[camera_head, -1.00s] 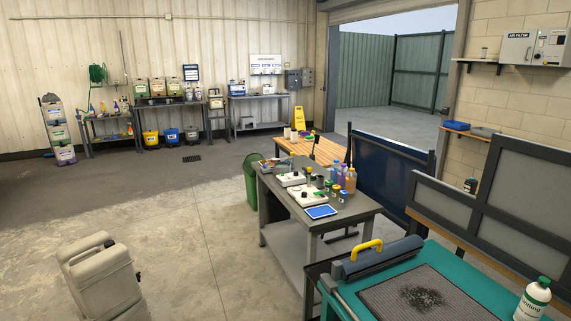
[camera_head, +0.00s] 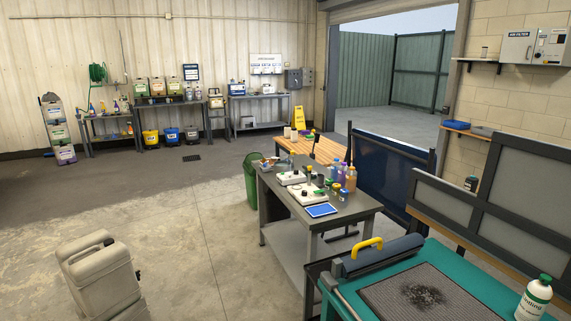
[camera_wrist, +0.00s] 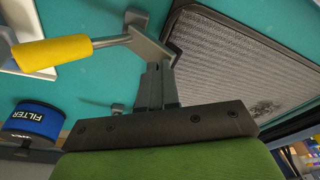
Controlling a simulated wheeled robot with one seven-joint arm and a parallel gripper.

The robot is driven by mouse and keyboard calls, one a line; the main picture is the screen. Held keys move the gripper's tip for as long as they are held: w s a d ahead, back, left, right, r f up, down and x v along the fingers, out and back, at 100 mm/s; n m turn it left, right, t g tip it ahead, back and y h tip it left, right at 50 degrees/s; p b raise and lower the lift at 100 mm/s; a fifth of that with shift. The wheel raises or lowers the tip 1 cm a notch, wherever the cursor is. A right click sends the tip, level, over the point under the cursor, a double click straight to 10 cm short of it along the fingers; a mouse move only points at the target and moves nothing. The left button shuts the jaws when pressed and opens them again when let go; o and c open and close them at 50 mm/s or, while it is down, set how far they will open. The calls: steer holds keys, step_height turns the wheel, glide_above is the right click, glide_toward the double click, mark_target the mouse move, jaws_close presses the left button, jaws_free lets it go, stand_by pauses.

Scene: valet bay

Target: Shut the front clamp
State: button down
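A toggle clamp with a yellow grip (camera_wrist: 52,54) and a grey metal lever (camera_wrist: 118,40) shows in the wrist view, over a teal surface. Its grip points left, and the lever meets a metal bracket near the top middle. I cannot tell from this whether the clamp is shut, or which clamp it is. My gripper (camera_wrist: 157,68) is in the wrist view with its fingers close together, just below the lever's bent end. No held thing shows between them; contact with the lever is unclear. The gripper is not seen in the head view. There, a dark roller-like part with a yellow handle (camera_head: 367,245) lies on the teal bench (camera_head: 455,262).
A ridged grey mat (camera_head: 415,290) in a dark frame lies on the bench, with a white bottle (camera_head: 534,301) at right. In the wrist view, a blue FILTER can (camera_wrist: 32,122) is at left. A grey worktable (camera_head: 350,207) stands behind; floor at left is mostly open.

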steer(key=shift+s+b+x, duration=0.15)
steer(key=shift+b+x, duration=0.4)
steer(key=shift+x, duration=0.2)
steer(key=shift+s+b+x, duration=0.1)
steer(key=shift+b+x, duration=0.45)
steer(key=shift+x, duration=0.15)
steer(key=shift+s+a, duration=0.1)
steer(key=shift+a, duration=0.1)
steer(key=shift+w+d+p+v, duration=0.15)
steer(key=shift+w+p+v, duration=0.1)
steer(key=shift+p+v, duration=0.9)
steer(key=shift+w+d+p+v, duration=0.2)
steer(key=shift+p+v, duration=0.6)
steer(key=shift+v, duration=0.65)
steer(key=shift+w+d+p+v, duration=0.15)
steer(key=shift+w+p+v, duration=0.1)
steer(key=shift+p+v, duration=0.95)
steer(key=shift+r, duration=0.3)
